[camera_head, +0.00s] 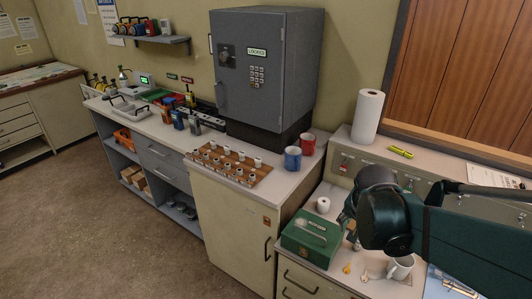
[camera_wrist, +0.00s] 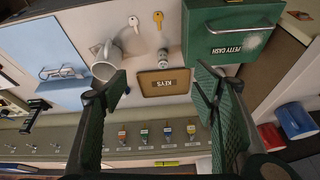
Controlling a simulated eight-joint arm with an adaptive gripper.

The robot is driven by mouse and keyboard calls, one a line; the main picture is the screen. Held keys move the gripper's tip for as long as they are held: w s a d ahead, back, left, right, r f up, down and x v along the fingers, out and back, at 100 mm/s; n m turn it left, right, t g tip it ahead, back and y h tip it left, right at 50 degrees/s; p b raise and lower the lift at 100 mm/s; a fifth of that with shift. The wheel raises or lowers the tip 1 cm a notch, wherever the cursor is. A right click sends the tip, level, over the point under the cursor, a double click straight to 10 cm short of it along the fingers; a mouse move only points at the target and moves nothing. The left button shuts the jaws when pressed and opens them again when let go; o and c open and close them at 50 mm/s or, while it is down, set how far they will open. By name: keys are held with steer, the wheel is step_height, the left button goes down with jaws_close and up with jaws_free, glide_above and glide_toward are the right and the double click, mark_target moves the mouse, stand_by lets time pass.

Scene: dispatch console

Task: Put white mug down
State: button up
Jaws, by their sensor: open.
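The white mug (camera_head: 400,267) stands on the low desk at the lower right of the head view, partly behind my arm. In the wrist view the white mug (camera_wrist: 103,68) is at the upper left, its handle showing, beside the tip of my left-hand finger. That finger covers part of it; I cannot tell whether they touch. My gripper (camera_wrist: 161,78) is open, its green fingers wide apart with nothing held between them. In the head view my gripper is mostly hidden behind my wrist.
A green petty cash box (camera_head: 311,238) stands left of my gripper. A keys tray (camera_wrist: 165,83) lies between the fingers in the wrist view. Blue (camera_head: 292,158) and red (camera_head: 308,144) mugs stand on the higher counter.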

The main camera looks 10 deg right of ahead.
steer(key=s+a+r+n+t+y, duration=0.1)
steer(key=a+r+n, duration=0.3)
steer(key=a, duration=0.5)
steer(key=s+a+r+n+t+y, duration=0.2)
steer(key=a+r+n, duration=0.3)
steer(key=a, duration=0.3)
steer(key=shift+s+a+n+t, duration=0.4)
steer(key=shift+n+t, duration=0.1)
steer(key=shift+n, duration=0.3)
steer(key=shift+f, duration=0.2)
